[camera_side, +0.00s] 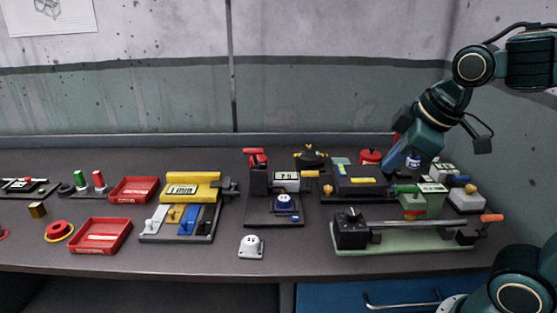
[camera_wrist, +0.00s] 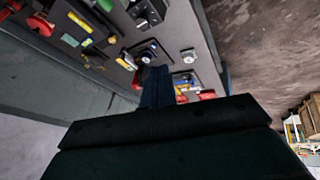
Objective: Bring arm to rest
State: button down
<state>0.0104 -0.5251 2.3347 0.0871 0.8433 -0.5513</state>
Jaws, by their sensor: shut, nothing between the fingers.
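My gripper (camera_side: 391,160) hangs at the end of my teal arm on the right of the side view, angled down and left. It appears in front of the back of the bench, near a red round pot (camera_side: 370,156) and a dark fixture with yellow labels (camera_side: 357,181). Whether it touches anything there cannot be told. In the wrist view my gripper (camera_wrist: 157,86) is a dark narrow shape with the fingers together and nothing held. The dark gripper body fills the lower part of that view.
A green-based fixture with a long rod (camera_side: 410,238) stands at the bench's front right. A black press with a red handle (camera_side: 257,180), a yellow-topped fixture (camera_side: 190,188) and red trays (camera_side: 101,235) stand farther left. Clear bench top (camera_side: 180,262) lies along the front.

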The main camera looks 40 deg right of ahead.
jog(key=s+a+f+m, duration=0.2)
jog(key=s+m, duration=0.3)
jog(key=s, duration=0.1)
jog(key=shift+s+f+y, duration=0.25)
jog(key=shift+s+y, duration=0.1)
jog(key=shift+y, duration=0.05)
